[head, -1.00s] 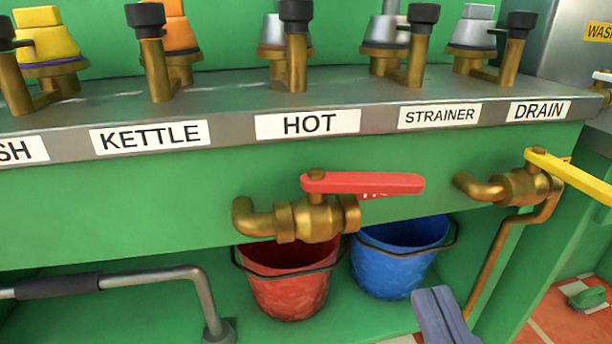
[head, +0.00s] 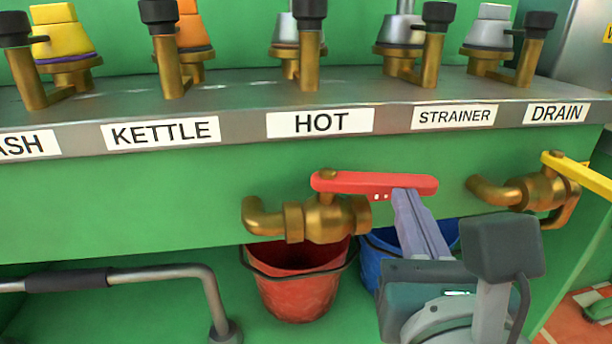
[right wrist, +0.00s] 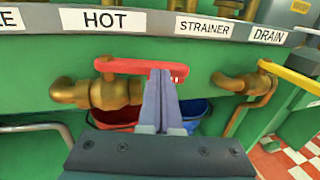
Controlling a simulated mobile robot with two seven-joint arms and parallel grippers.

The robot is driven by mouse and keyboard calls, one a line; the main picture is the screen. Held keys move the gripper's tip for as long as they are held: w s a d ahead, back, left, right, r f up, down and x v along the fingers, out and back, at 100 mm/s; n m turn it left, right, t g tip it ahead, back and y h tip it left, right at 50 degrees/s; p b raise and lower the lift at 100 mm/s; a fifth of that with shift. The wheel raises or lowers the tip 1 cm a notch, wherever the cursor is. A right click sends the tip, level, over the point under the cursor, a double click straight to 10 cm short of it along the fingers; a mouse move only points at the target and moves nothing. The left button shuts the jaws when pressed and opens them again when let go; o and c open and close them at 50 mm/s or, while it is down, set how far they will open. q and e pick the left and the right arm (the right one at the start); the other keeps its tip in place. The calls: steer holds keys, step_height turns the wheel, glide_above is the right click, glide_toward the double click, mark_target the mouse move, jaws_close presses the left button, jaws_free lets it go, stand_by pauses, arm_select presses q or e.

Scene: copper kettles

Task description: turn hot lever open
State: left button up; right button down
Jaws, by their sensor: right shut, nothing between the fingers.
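The hot lever (head: 350,182) is a red handle on a brass tap (head: 318,217) below the HOT label (head: 320,122). It lies crosswise over the tap, pointing right. My right gripper (head: 405,194) is shut and empty. In the head view its fingertips overlap the right half of the lever's lower edge. In the right wrist view the shut fingers (right wrist: 160,75) reach up in front of the red lever (right wrist: 128,67), hiding part of its right end. I cannot tell whether they touch it. My left gripper is out of view.
A red bucket (head: 298,290) stands under the tap, with a blue bucket (head: 372,262) beside it, partly hidden by my gripper. A yellow lever (head: 578,172) is at the right. A metal rail (head: 150,274) is at lower left. The counter edge (head: 240,131) runs above.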

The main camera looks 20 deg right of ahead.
steer(key=shift+w+d, duration=0.15)
steer(key=shift+w, duration=0.1)
steer(key=shift+w+d+n+t+y+p, duration=0.4)
steer(key=shift+w+d+n+t+y, duration=0.2)
steer(key=shift+w+d+n+y, duration=0.4)
steer(key=shift+s+a, duration=0.1)
steer(key=shift+s, duration=0.2)
